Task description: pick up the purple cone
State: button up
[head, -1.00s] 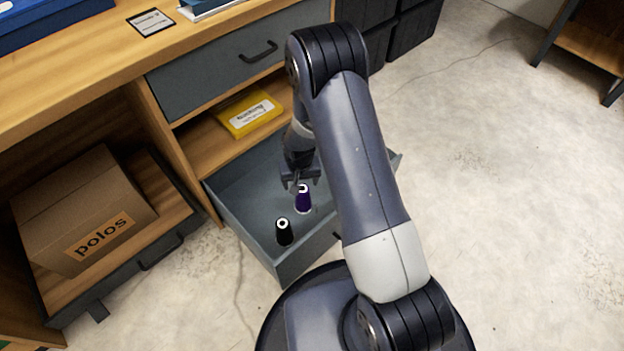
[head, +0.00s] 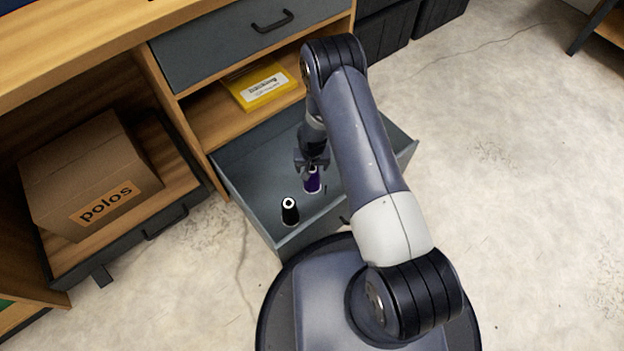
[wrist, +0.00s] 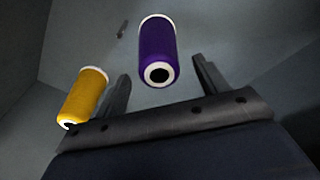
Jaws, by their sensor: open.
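The purple cone (head: 312,180) stands in the open grey drawer (head: 245,185). In the wrist view the purple cone (wrist: 157,52) shows its top end toward me, just beyond the gap between my fingers. My gripper (head: 313,160) is right above the cone in the head view and hides part of its top. In the wrist view my gripper (wrist: 160,78) is open, with one finger to each side of the cone's line. I cannot tell whether the fingers overlap the cone in height.
A black cone (head: 290,211) stands nearer the drawer's front left. A yellow cone (wrist: 84,97) is beside my left finger in the wrist view. A yellow box (head: 260,85) lies on the shelf above, and a cardboard box (head: 90,175) sits left.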

aim_at(313, 185)
jog(key=f, duration=0.2)
jog(key=f+b, duration=0.1)
jog(key=f, duration=0.1)
jog(key=shift+w, duration=0.2)
jog(key=shift+c, duration=0.2)
jog(key=shift+r, duration=0.1)
jog(key=c, duration=1.2)
